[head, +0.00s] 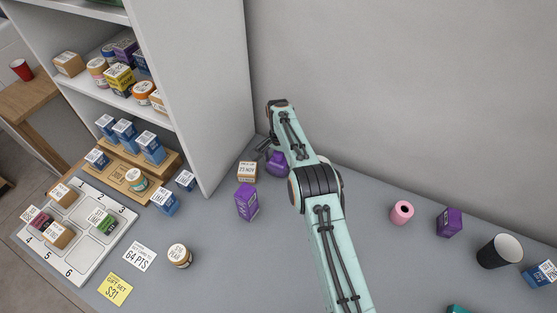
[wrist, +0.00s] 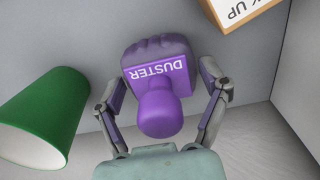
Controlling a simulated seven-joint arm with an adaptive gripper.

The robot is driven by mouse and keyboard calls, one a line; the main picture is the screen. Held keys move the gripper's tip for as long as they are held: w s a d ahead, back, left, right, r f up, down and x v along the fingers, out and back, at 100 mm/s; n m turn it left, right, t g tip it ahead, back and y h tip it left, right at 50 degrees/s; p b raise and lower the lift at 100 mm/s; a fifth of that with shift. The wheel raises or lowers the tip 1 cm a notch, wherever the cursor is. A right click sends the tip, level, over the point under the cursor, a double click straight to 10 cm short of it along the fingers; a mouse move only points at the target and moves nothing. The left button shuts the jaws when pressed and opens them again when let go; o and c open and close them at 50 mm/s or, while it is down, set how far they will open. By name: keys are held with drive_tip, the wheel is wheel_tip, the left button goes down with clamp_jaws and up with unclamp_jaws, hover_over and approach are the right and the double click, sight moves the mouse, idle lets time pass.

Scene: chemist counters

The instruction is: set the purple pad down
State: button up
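The purple pad (wrist: 160,75) is a block with a round knob and the word DUSTER, upside down in the wrist view. It also shows in the head view (head: 279,164), low near the back wall, partly behind my arm. My gripper (wrist: 160,80) has one finger on each side of the pad's body, the tips seeming to press on its sides. The knob points back toward my palm. In the head view my gripper (head: 266,147) is mostly hidden by my arm. Whether the pad's underside touches the counter is hidden.
A green cup (wrist: 42,115) is close at left in the wrist view; a labelled box (wrist: 242,12) is at upper right. In the head view, a tan box (head: 247,171) and a purple box (head: 247,202) stand nearby. A shelf panel (head: 205,90) rises to the left. The counter's centre front is clear.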

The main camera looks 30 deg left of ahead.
drive_tip(key=shift+o, duration=0.2)
wheel_tip(320, 180, up, 12)
drive_tip(key=shift+r, duration=0.2)
idle(0.3)
drive_tip(key=shift+d+r, duration=0.2)
drive_tip(key=shift+r, duration=0.05)
drive_tip(key=s+d+r, duration=0.3)
drive_tip(key=d+r, duration=0.4)
drive_tip(key=d, duration=0.3)
drive_tip(key=s+d+r, duration=0.4)
drive_tip(key=d+r, duration=0.3)
drive_tip(key=d, duration=0.3)
drive_tip(key=s+d+f, duration=0.1)
drive_tip(key=s+d, duration=0.2)
drive_tip(key=s, duration=0.5)
drive_tip(key=s+d+f, duration=0.1)
drive_tip(key=s+d, duration=0.3)
drive_tip(key=s, duration=0.4)
drive_tip(key=s+d+f+n, duration=0.1)
drive_tip(key=s+d, duration=0.3)
drive_tip(key=s, duration=0.4)
drive_tip(key=shift+d+f+y, duration=0.15)
drive_tip(key=shift+f+y, duration=0.15)
drive_tip(key=shift+y, duration=0.1)
